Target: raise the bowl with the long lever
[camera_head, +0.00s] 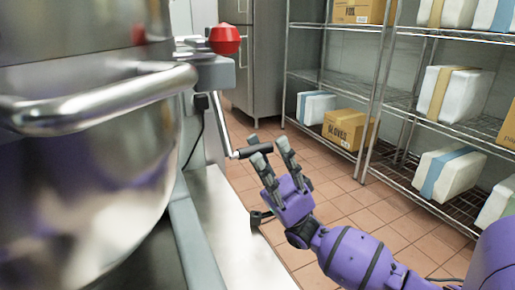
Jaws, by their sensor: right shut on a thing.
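The large shiny metal bowl (75,185) of the mixer fills the left side, with a thick rail handle (105,97) along its upper part. The long lever (221,122) is a thin metal rod hanging down from a grey bracket on the machine. It ends in a dark sideways grip (255,151). My left gripper is not in view.
A red knob (225,39) sits on top of the machine's bracket. A wire shelf rack (375,95) with boxes and white packages stands at the right. A metal cabinet (254,55) stands behind. The tiled floor (345,200) between machine and rack looks clear.

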